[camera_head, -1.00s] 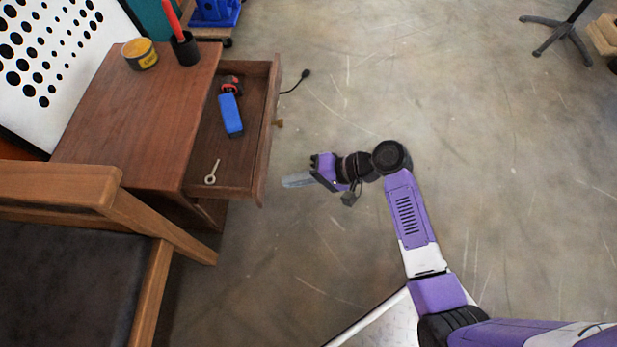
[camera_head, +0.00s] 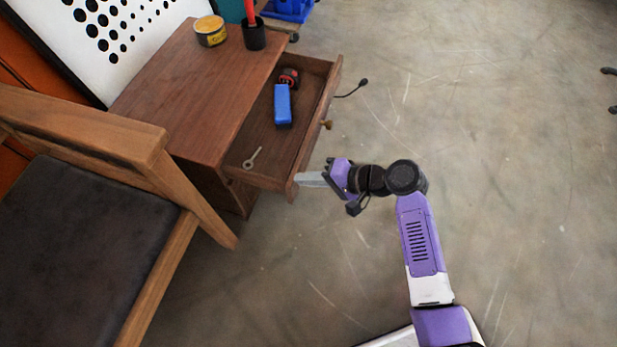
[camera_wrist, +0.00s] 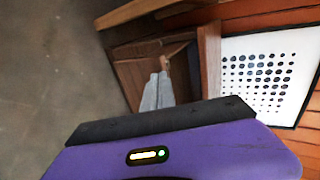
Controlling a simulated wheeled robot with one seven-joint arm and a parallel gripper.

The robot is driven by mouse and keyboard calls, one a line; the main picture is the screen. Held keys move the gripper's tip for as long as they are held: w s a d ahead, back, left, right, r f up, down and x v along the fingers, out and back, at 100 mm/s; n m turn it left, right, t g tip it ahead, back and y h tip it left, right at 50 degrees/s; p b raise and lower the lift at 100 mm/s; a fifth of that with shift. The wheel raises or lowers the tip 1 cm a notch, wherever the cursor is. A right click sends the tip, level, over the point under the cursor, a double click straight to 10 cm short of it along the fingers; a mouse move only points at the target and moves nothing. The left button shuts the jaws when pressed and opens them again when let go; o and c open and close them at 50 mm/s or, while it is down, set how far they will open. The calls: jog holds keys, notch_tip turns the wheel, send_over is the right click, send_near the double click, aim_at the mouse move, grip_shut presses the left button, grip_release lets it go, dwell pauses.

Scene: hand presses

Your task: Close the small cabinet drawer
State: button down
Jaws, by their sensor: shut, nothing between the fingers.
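The small wooden cabinet (camera_head: 205,95) stands at the left of the head view. Its drawer (camera_head: 262,150) is pulled out to the right, with a round knob (camera_head: 327,125) on its front panel. Inside lie a blue object (camera_head: 283,105), a black-and-red item (camera_head: 289,77) and a pale key-like piece (camera_head: 252,158). My gripper (camera_head: 300,180) is shut and empty, its grey fingertips at the near end of the drawer front. I cannot tell whether they touch it. In the wrist view the gripper's fingers (camera_wrist: 158,92) show against brown wood.
A wooden chair with a dark seat (camera_head: 85,235) stands close in front of the cabinet. A yellow tin (camera_head: 210,32) and a black cup (camera_head: 254,36) sit on the cabinet top. A white perforated board (camera_head: 110,30) leans behind.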

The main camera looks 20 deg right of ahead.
jog(key=w+a, duration=0.3)
jog(key=a, duration=0.1)
jog(key=w+a, duration=0.3)
jog(key=a, duration=0.1)
jog(key=w+a+p, duration=0.1)
jog(key=w+a, duration=0.2)
jog(key=a, duration=0.1)
jog(key=shift+w+a, duration=0.15)
jog(key=shift+a, duration=0.15)
